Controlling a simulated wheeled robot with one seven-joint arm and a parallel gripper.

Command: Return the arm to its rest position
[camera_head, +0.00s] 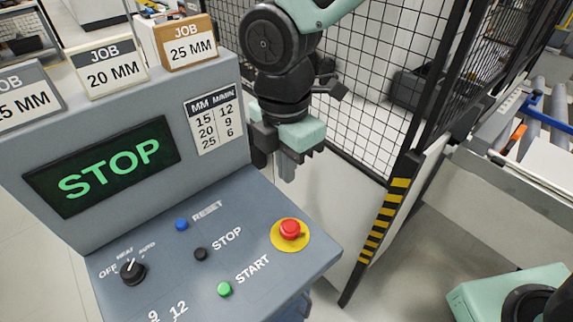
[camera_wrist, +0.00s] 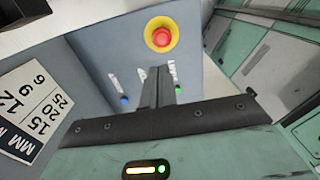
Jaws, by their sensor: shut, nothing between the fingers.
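My gripper (camera_head: 287,168) hangs from my arm just beyond the right side of the console's sloped panel in the head view, pointing down. Its fingers are shut with nothing between them. In the wrist view the closed fingers (camera_wrist: 158,85) point toward the console, with the red emergency button (camera_wrist: 162,37) on its yellow ring beyond them. I see no contact between the gripper and the console in the head view.
The console (camera_head: 215,255) carries a lit STOP display (camera_head: 103,167), a knob (camera_head: 133,271), small buttons and the red emergency button (camera_head: 290,229). Job cards stand on top. A mesh fence (camera_head: 390,75) and a striped post (camera_head: 384,220) stand to the right of the gripper.

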